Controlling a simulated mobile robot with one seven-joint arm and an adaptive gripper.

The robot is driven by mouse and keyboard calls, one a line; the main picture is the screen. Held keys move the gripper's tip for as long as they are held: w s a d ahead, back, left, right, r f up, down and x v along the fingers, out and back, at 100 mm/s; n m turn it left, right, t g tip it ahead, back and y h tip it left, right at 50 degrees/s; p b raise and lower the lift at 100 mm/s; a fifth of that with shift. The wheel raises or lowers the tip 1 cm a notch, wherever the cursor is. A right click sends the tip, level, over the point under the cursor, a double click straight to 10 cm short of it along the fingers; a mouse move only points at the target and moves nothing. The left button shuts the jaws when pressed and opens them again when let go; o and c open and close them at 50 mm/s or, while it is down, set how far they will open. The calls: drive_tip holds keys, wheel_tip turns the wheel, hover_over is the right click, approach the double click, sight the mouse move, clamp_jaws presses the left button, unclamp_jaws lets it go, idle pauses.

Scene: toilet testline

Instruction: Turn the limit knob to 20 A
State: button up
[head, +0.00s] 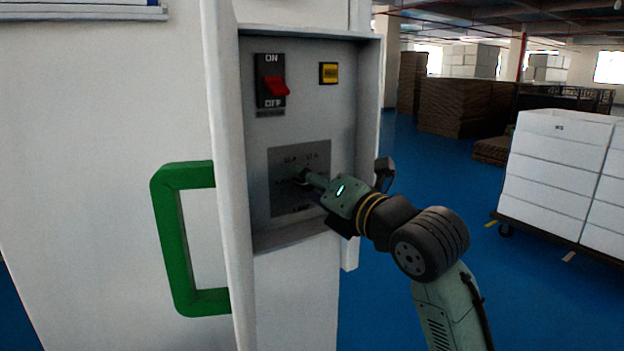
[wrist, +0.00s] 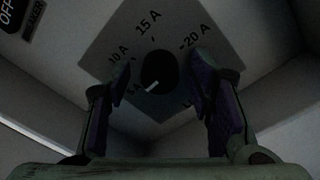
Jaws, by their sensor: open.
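The limit knob (wrist: 159,72) is a round black dial on a grey plate (head: 316,152) in the panel recess. Its white pointer mark points down-left, at the 5 A label (wrist: 134,88). The 10 A, 15 A and 20 A (wrist: 192,41) labels run clockwise around it, with 20 A at the upper right. My gripper (wrist: 162,68) is open, with one purple-padded finger on each side of the knob and a visible gap to it.
Above the plate are a red ON/OFF switch (head: 275,86) and a yellow button (head: 328,73). The recess has raised side walls and a bottom ledge (head: 292,236). A green handle (head: 168,240) stands left. White stacked boxes (head: 555,165) stand right, over blue floor.

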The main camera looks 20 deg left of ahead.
drive_tip(key=shift+c, duration=0.6)
drive_tip(key=c, duration=1)
drive_tip(key=shift+c, duration=0.2)
